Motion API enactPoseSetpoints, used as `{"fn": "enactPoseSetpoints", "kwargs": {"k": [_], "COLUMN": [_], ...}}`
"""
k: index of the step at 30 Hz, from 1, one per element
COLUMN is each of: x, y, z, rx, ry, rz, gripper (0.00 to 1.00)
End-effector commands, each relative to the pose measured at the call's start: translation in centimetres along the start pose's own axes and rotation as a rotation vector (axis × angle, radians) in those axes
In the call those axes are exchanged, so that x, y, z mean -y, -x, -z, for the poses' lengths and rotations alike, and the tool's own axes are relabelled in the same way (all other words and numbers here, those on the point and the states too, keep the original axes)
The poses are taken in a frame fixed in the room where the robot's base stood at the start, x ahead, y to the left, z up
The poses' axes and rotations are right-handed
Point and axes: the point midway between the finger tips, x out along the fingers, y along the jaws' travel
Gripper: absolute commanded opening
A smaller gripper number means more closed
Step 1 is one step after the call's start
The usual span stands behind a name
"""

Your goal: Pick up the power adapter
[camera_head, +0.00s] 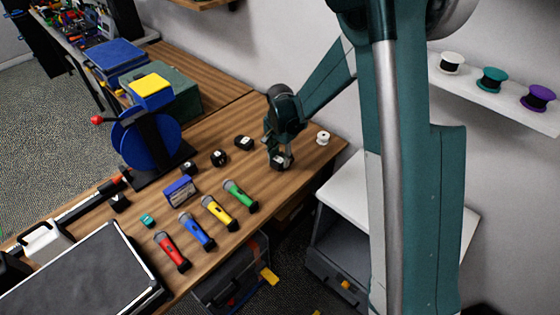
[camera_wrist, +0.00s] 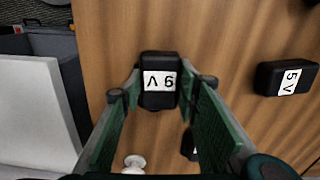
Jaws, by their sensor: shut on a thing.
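A black power adapter with a white label reading "9 V" (camera_wrist: 160,80) sits between the two green-padded fingers of my gripper (camera_wrist: 162,92) in the wrist view. The fingers are shut on its sides. In the head view my gripper (camera_head: 281,157) points down at the right part of the wooden table, with the adapter (camera_head: 282,162) at its tips. I cannot tell whether the adapter touches the table. A second black adapter labelled "5 V" (camera_wrist: 287,78) lies to the right in the wrist view.
Several other black blocks, one near my gripper (camera_head: 243,142), lie left of it. A white spool (camera_head: 323,138) stands to its right. Red, blue, yellow and green (camera_head: 240,195) handheld tools lie in front. A blue reel (camera_head: 148,140) stands behind left. The table's front edge is close.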

Motion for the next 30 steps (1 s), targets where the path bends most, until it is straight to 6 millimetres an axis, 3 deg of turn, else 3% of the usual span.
{"fn": "enactPoseSetpoints", "kwargs": {"k": [18,30], "x": [0.0,0.0], "y": [7.9,8.8], "z": [0.0,0.0], "rx": [0.000,0.000], "ry": [0.000,0.000], "rz": [0.000,0.000], "gripper": [0.17,0.17]}}
